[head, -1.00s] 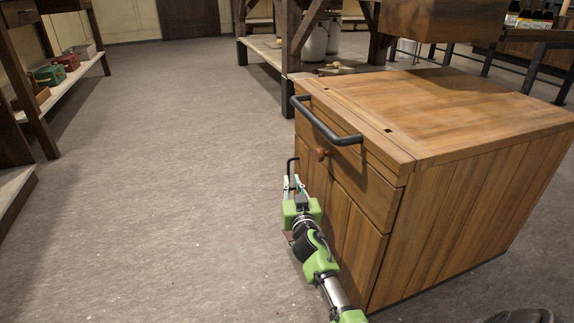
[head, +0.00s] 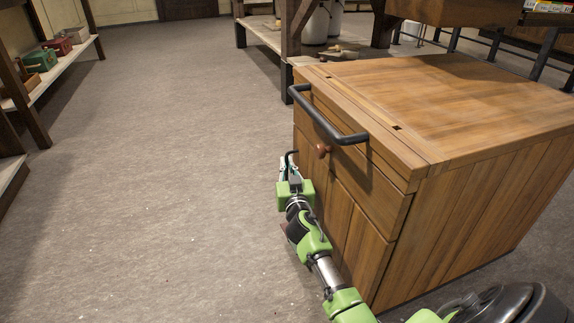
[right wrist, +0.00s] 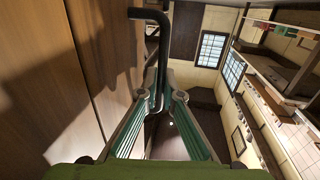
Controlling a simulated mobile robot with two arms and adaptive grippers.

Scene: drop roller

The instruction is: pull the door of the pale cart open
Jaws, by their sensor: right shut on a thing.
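The cart (head: 480,105) is a light-brown wooden block with a plank top, standing at the right of the head view. Its front has a drawer with a small round knob (head: 322,150) and door panels (head: 320,190) below. A dark bent door handle (head: 290,155) sticks out at the front's far side. My right gripper (head: 288,170) is shut on this handle. In the right wrist view the dark handle (right wrist: 162,55) runs down between the fingertips, beside the wooden front (right wrist: 100,60). My arm hides part of the lower front. I cannot tell whether the door stands ajar. My left gripper is out of view.
A black towel bar (head: 325,115) juts from the cart's upper front, above my right gripper. Open grey floor (head: 170,150) lies left of the cart. A shelf (head: 60,70) with small boxes stands at the far left, and a wooden workbench (head: 262,35) stands behind.

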